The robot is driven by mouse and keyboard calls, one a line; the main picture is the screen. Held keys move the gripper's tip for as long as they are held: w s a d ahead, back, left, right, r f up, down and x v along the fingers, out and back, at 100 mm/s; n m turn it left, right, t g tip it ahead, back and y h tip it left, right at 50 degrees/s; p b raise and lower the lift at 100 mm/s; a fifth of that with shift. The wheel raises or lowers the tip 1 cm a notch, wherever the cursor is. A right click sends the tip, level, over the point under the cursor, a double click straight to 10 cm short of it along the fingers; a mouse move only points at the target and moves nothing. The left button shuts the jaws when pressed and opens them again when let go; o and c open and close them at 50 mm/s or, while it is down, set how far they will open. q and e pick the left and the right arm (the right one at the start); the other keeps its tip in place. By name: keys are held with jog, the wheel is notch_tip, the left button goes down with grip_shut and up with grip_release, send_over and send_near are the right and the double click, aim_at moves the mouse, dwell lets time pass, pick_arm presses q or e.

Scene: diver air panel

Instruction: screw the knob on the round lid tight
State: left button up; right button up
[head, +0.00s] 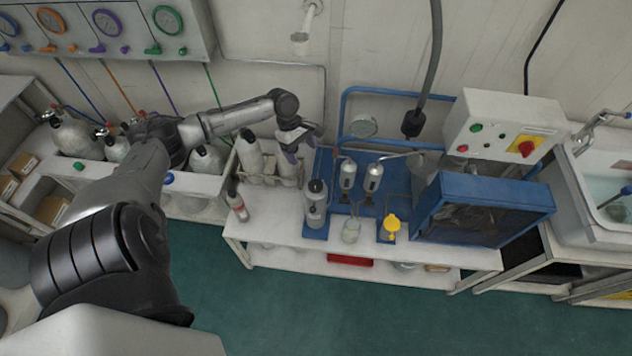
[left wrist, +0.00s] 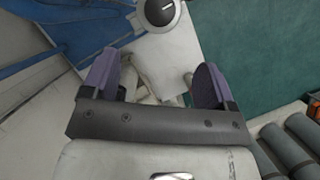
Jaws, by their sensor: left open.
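A grey canister (head: 315,205) stands upright at the left front of the blue base on the white bench. Its top carries a dark round knob (head: 316,186). In the left wrist view a dark round knob with a white mark (left wrist: 167,8) sits on a grey round lid, cut by the top edge; it looks like the same one. My left gripper (head: 291,155) is above the bench, behind and left of the canister. Its purple fingers are apart with nothing between them in the left wrist view (left wrist: 157,78). My right gripper is out of view.
A small bottle with a red band (head: 239,207) stands at the bench's left end. Two metal cylinders (head: 348,175), a glass jar (head: 351,231) and a yellow fitting (head: 390,224) are right of the canister. A blue-framed box (head: 482,208) fills the bench's right side.

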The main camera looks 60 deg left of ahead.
aim_at(315, 184)
pick_arm(q)
jog(key=b+x, duration=0.2)
jog(key=x, duration=1)
jog(key=shift+a, duration=0.1)
jog(key=shift+x, duration=0.85)
jog(key=shift+s+f, duration=0.1)
jog(key=c, duration=0.9)
jog(key=shift+c, duration=0.2)
